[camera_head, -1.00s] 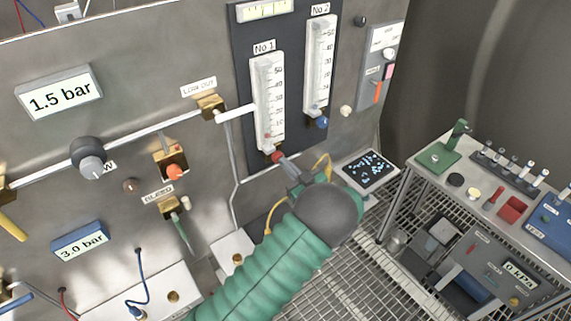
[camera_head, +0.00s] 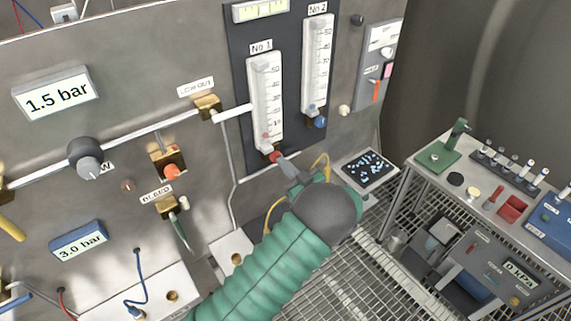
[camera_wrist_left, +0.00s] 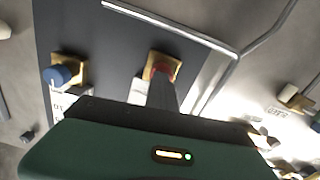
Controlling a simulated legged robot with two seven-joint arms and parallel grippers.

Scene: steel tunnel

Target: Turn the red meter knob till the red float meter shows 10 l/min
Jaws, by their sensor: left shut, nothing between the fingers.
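The float meter labelled No 1 (camera_head: 264,98) is a clear white upright tube on a dark panel. Its red float (camera_head: 265,136) sits near the tube's bottom, seemingly below the 10 mark; the exact reading is too small to tell. The red meter knob (camera_head: 274,156) is under that tube, and also shows on a brass mount in the left wrist view (camera_wrist_left: 163,69). My left gripper (camera_head: 281,163) is shut and empty, its fingertips at the knob's front; they partly cover the knob in the wrist view. Whether they touch it I cannot tell. My right gripper is not in view.
Meter No 2 (camera_head: 317,65) with a blue knob (camera_head: 320,122) is just to the right. A pipe with a brass fitting (camera_head: 208,106) runs left of meter No 1. A yellow cable loop (camera_head: 326,163) is close to my wrist. A cart (camera_head: 440,165) stands at right.

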